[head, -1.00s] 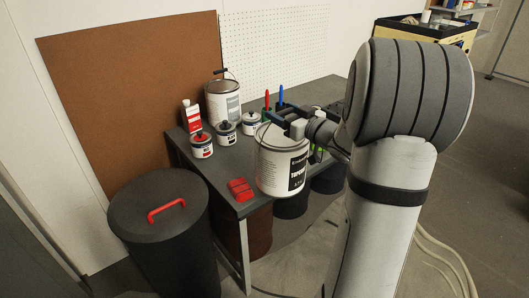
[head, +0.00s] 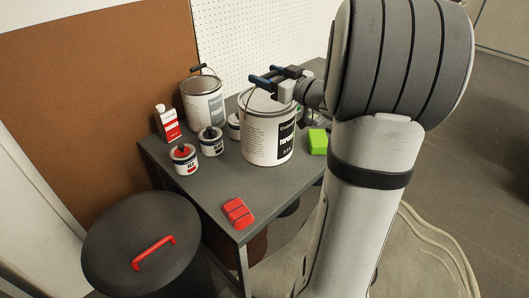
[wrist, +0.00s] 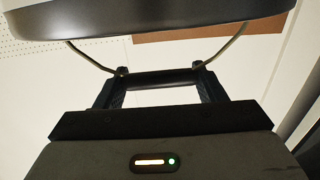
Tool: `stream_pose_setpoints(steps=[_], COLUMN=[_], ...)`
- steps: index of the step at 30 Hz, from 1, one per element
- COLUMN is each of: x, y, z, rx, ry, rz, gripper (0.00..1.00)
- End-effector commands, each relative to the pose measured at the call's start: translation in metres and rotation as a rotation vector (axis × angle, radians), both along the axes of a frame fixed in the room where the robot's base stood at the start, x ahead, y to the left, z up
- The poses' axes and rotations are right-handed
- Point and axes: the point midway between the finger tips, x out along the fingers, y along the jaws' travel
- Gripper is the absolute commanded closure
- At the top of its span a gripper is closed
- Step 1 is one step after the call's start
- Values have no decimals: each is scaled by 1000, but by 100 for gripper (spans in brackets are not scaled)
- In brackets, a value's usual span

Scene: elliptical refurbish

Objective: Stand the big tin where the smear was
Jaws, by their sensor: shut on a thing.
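The big tin (head: 262,138) is white with a dark label and hangs upright by its wire bail from my gripper (head: 276,80). It is over the middle of the grey table (head: 215,185); I cannot tell whether its base touches the top. In the wrist view my gripper (wrist: 162,84) is shut on the dark grip of the bail (wrist: 160,77), with the tin's rim (wrist: 150,25) at the top. No smear shows; the tin hides part of the tabletop.
A second tin (head: 203,100) stands at the back left. A red-and-white bottle (head: 168,124) and small cans (head: 184,160) are left of the big tin. A red block (head: 238,213) lies near the front corner, a green block (head: 317,141) at right. A lidded bin (head: 140,240) stands left.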

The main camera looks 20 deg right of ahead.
Motion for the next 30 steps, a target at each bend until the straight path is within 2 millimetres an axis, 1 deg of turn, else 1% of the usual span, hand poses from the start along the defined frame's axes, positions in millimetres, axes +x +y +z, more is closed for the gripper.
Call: stream_pose_setpoints(steps=[1,2,9,12,15,20,30], x=[0,0,0,-1,-1,-1,-1], y=[0,0,-2,-2,-3,-3,-4], z=[2,-2,-37,-47,-54,-59,-92], rx=[1,1,3,2,1,0,0], ry=[-9,-8,-6,-9,-9,-11,-9], rz=[0,0,-2,-3,-4,-6,-6], gripper=[100,100,100,100,100,100,100])
